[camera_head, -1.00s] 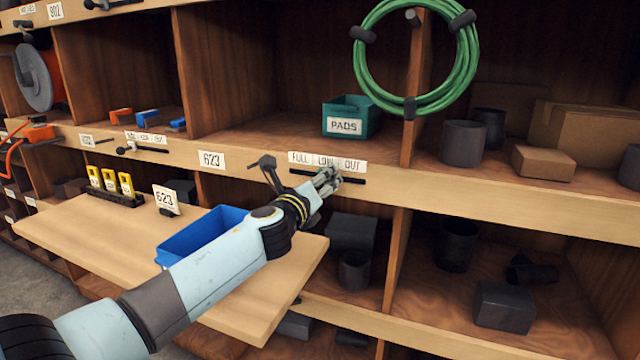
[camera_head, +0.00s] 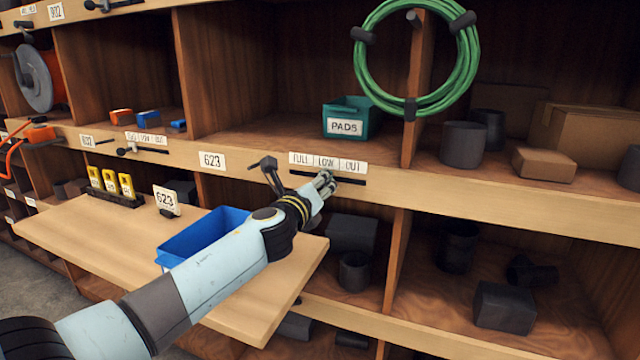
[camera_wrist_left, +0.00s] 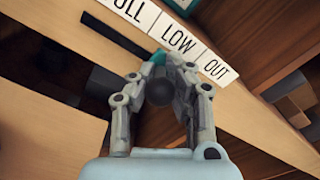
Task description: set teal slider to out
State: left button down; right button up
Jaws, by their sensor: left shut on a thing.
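My left gripper (camera_head: 326,183) is at the dark slot (camera_head: 350,179) under the FULL, LOW and OUT labels (camera_head: 327,162) on the shelf edge. The wrist view shows its fingers (camera_wrist_left: 167,82) closed around a dark round knob (camera_wrist_left: 160,92). A small teal part (camera_wrist_left: 158,57) of the slider shows just beyond the fingers, on the slot. It sits beside the LOW label (camera_wrist_left: 180,40), towards its FULL side. The OUT label (camera_wrist_left: 217,69) lies further right. The fingers hide most of the slider in the head view. My right gripper is not in view.
A blue tray (camera_head: 212,232) and a 623 card (camera_head: 166,200) are on the board below. Another slider (camera_head: 128,150) is at left.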

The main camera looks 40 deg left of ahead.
pick_arm(q)
jog(key=d, duration=0.3)
jog(key=w+d, duration=0.1)
jog(key=d, duration=0.2)
jog(key=shift+w, duration=0.15)
jog(key=shift+f, duration=0.1)
jog(key=c, duration=1.1)
grip_release()
jog(key=shift+d, duration=0.25)
jog(key=shift+o, duration=0.2)
jog(key=shift+a, duration=0.1)
send_near(355, 182)
jog(key=v, duration=0.5)
